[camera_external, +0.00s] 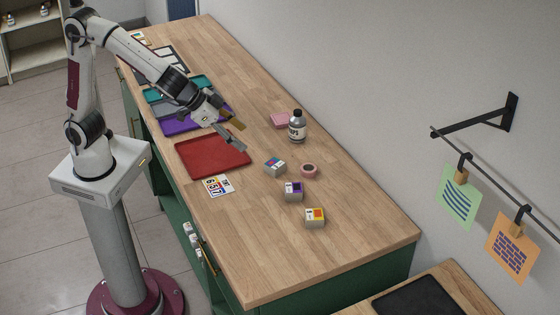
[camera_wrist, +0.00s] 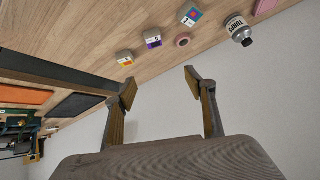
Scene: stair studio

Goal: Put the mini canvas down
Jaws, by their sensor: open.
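A small pale block with a teal and pink picture on top (camera_external: 274,166) lies on the wooden bench; it also shows in the wrist view (camera_wrist: 190,14). Similar blocks with a purple top (camera_external: 293,191) and an orange top (camera_external: 315,217) lie nearer the front. I cannot tell for sure which of these is the mini canvas. My gripper (camera_external: 238,134) is open, above the bench near the red tray (camera_external: 205,160). In the wrist view its fingers (camera_wrist: 160,84) are spread apart with nothing between them; the blocks lie beyond the fingertips.
A pink roll of tape (camera_external: 309,170), a labelled bottle (camera_external: 298,128) and a pink pad (camera_external: 281,120) stand by the blocks. A printed number card (camera_external: 219,186) lies before the red tray. Purple (camera_external: 180,127) and teal trays lie farther back. The bench's front right is clear.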

